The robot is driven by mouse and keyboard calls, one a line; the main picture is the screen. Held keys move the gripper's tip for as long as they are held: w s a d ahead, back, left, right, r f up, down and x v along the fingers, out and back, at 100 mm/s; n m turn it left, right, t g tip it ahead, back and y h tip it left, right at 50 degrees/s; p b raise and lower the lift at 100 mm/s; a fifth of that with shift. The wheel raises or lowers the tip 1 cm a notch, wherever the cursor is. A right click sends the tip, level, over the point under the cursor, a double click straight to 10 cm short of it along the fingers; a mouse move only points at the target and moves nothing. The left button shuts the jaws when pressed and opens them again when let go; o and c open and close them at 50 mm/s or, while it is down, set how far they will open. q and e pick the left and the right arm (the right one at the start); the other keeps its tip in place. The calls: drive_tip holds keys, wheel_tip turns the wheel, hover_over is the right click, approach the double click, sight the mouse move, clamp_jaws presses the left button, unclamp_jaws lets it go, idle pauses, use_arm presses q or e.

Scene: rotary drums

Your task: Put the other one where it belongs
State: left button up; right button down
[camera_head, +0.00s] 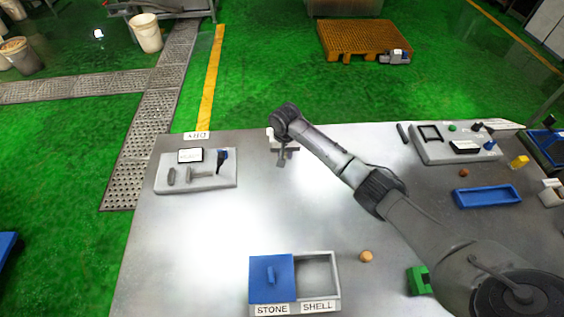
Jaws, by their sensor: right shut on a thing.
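A grey two-part box (338,270) stands at the table's front, labelled STONE on the left and SHELL on the right. A blue sliding lid (262,288) with a knob covers the STONE side. The SHELL side is open and looks empty. A small round tan object (366,256) lies on the table right of the box. Another small brown round object (463,173) lies further right. My right gripper (281,163) points down over the back middle of the table, well behind the box. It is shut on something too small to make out. My left gripper is not in view.
A grey board (165,186) with tools stands at the back left. A grey panel (430,156) with several small items stands at the back right, with a blue tray (487,197) in front. A green block (419,281) sits by my right arm. The table's left middle is clear.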

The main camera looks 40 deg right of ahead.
drive_tip(key=shift+w+a+f, duration=0.25)
drive_tip(key=shift+w+f, duration=0.1)
drive_tip(key=shift+w, duration=0.05)
wheel_tip(320, 180, down, 4)
drive_tip(key=shift+r+b, duration=0.15)
drive_tip(key=shift+b, duration=0.4)
drive_tip(key=shift+f, duration=0.2)
drive_tip(key=c, duration=1)
unclamp_jaws()
drive_tip(key=shift+r, duration=0.1)
wheel_tip(320, 180, up, 10)
drive_tip(key=shift+r+p, duration=0.2)
drive_tip(key=shift+p, duration=0.8)
drive_tip(key=shift+r, duration=0.85)
